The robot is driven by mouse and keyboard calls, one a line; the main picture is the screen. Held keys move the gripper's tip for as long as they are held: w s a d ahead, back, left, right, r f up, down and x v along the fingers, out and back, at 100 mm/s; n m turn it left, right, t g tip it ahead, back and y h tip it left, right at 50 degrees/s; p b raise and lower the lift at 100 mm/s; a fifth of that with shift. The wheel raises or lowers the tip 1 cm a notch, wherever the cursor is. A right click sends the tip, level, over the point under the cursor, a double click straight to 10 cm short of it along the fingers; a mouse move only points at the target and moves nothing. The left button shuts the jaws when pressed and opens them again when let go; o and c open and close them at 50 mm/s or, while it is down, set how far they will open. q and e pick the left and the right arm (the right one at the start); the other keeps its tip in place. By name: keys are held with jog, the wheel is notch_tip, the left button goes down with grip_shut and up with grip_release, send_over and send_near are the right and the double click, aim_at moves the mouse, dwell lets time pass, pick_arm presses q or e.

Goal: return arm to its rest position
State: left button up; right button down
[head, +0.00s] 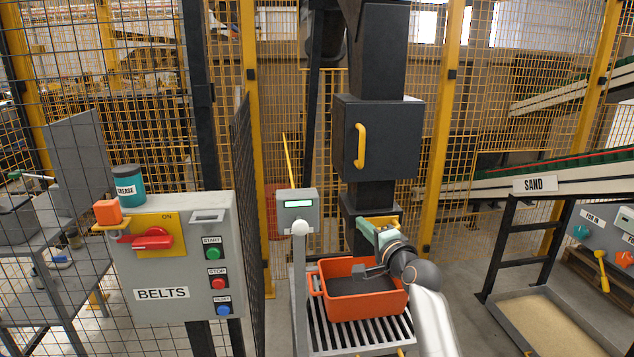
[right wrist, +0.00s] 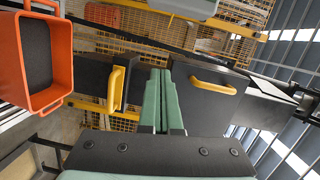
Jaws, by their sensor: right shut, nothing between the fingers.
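My right arm comes in from the lower right of the head view. Its right gripper (head: 367,229) has pale green fingers and is raised above the back of the orange crate. It is in front of the black column, close to a yellow handle on it; I cannot tell if they touch. In the right wrist view the green fingers (right wrist: 160,88) are closed together with nothing between them. My left gripper is in neither view.
The orange crate (head: 330,315), with a dark inside, sits on a roller stand (head: 325,337). A black box (head: 383,140) with a yellow handle is above. The BELTS panel (head: 160,270) stands left, and the SAND conveyor (head: 500,188) right. A mesh fence encloses the area.

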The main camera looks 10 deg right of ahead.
jog(key=s+d+f+n+g+h, duration=0.15)
jog(key=s+f+n, duration=0.25)
jog(key=s+f, duration=0.8)
jog(key=s+f+n+g, duration=0.35)
jog(key=s+f, duration=0.45)
jog(key=f, duration=0.7)
jog(key=s+a+f+n+g, duration=0.1)
jog(key=s+f+n, duration=0.3)
jog(key=s, duration=0.8)
jog(key=s+a+f+n+g, duration=0.1)
jog(key=s+f+n, duration=0.3)
jog(key=s, duration=0.8)
jog(key=shift+a+f, duration=0.35)
jog(key=shift+f, duration=0.35)
jog(key=shift+n, duration=0.25)
